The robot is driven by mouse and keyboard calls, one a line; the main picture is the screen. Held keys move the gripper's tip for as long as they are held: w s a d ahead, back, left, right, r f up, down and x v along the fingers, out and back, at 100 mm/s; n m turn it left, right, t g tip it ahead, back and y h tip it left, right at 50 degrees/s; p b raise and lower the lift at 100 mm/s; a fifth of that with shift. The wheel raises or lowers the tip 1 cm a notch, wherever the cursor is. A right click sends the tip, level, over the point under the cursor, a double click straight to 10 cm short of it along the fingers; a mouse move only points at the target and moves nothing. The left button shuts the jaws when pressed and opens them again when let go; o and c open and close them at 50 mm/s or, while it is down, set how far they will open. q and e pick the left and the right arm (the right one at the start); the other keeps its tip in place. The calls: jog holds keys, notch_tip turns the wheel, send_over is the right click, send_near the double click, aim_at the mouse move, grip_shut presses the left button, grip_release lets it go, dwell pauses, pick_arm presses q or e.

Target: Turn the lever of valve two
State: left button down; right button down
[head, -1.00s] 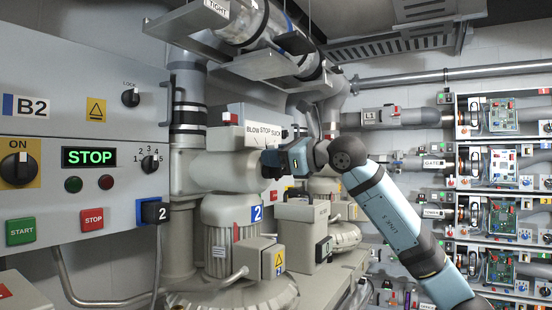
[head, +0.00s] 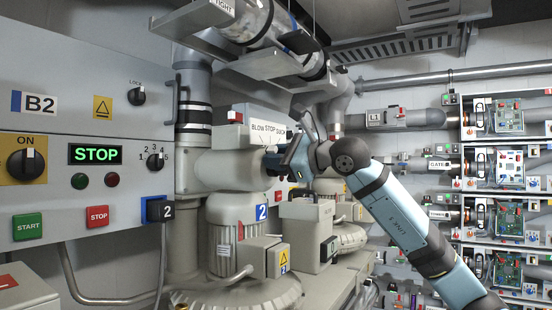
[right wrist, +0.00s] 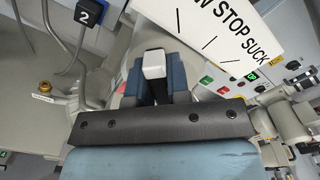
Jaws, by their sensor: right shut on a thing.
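The valve of blower two is the pale housing (head: 222,170) above the motor (head: 232,225) that carries a blue "2" label (head: 261,212). Its plate (head: 266,127) reads BLOW, STOP, SUCK; the plate also shows in the right wrist view (right wrist: 235,35). My right gripper (head: 276,160) is at the right end of this housing, just below the plate. In the right wrist view my right gripper (right wrist: 153,78) has its blue fingers shut on a lever with a white end (right wrist: 153,62). The rest of the lever is hidden by the fingers. My left gripper is out of view.
The B2 control panel (head: 60,140) stands at the left, its display (head: 95,154) reading STOP. A clear pipe (head: 250,22) runs overhead. Racks with circuit boards (head: 507,168) stand at the right. A grey box (head: 308,230) sits below my right arm.

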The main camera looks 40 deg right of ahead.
jog(key=c, duration=1.1)
grip_release()
jog(key=b+v, duration=0.6)
jog(key=v, duration=0.8)
jog(key=shift+w+b, duration=0.1)
jog(key=shift+b, duration=0.3)
